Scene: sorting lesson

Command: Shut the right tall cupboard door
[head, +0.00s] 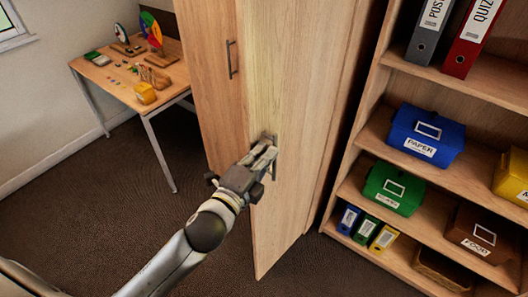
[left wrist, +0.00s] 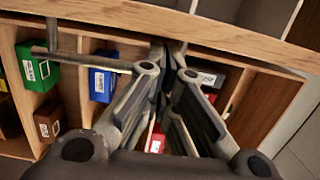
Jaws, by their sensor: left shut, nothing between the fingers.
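The right tall cupboard door (head: 290,190) is pale wood and stands ajar in the head view. Its lower free corner juts out toward me and its right side is at the cupboard. My left gripper (head: 268,149) is shut and empty, its tips at the door's free-edge side by the dark handle (head: 274,139), which they partly cover. I cannot tell whether they touch. In the left wrist view the gripper fingers (left wrist: 172,65) point at a wooden edge, with a bar handle (left wrist: 80,59) beside them. My right gripper is not in view.
The left cupboard door (head: 207,75) has a bar handle and looks shut. An open shelf (head: 352,185) with blue, green and brown boxes and binders stands to the right. A desk (head: 120,85) with small items is at the left. The dark floor between is clear.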

